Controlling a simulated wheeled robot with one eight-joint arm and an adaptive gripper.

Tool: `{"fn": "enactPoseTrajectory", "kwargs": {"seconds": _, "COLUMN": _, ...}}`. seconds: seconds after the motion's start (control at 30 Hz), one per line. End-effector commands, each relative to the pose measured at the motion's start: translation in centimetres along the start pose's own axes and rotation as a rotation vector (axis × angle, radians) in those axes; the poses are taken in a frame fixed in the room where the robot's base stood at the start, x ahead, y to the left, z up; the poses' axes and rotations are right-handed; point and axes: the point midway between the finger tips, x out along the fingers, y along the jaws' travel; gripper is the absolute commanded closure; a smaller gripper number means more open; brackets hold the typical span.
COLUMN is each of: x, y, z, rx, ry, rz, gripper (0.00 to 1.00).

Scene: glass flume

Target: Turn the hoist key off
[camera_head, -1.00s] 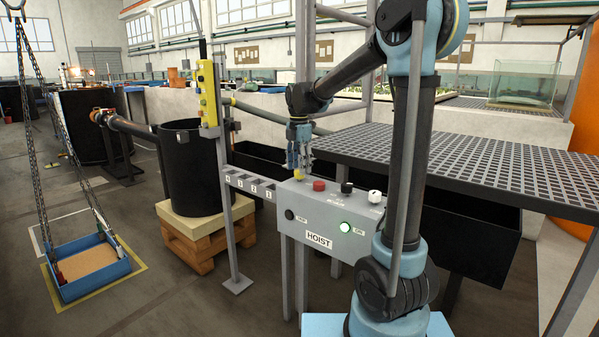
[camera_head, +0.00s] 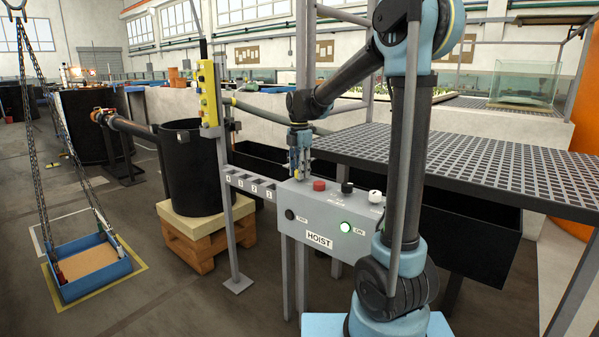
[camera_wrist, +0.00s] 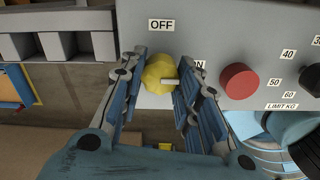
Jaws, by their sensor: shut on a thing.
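The hoist key is a yellow knob (camera_wrist: 160,74) on the top face of the grey hoist box (camera_head: 318,219). In the wrist view it sits between an OFF label above it and an ON label to its right. A pale pointer mark on the knob points right, toward ON. My gripper (camera_head: 299,172) is over the left end of the box. Its two blue fingers (camera_wrist: 160,85) are shut on the knob's sides in the wrist view. In the head view the fingers hide the knob. A green lamp (camera_head: 345,227) glows on the box front.
A red button (camera_wrist: 238,81) stands right of the knob, with a black dial (camera_head: 347,188) and a white knob (camera_head: 375,197) beyond it. A metal grating (camera_head: 480,165) lies to the right. A blue tray (camera_head: 92,284) hangs on chains at the left.

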Motion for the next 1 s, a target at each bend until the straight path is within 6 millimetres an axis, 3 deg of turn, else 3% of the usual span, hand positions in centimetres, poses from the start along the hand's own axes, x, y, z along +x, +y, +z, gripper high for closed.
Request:
{"fn": "enactPoseTrajectory", "kwargs": {"seconds": 0.37, "x": -0.03, "y": 0.11, "z": 0.03, "rx": 0.136, "ry": -0.001, "rz": 0.002, "gripper": 0.94}}
{"fn": "enactPoseTrajectory", "kwargs": {"seconds": 1.0, "x": -0.07, "y": 0.33, "z": 0.06, "rx": 0.723, "ry": 0.001, "rz": 0.004, "gripper": 0.94}}
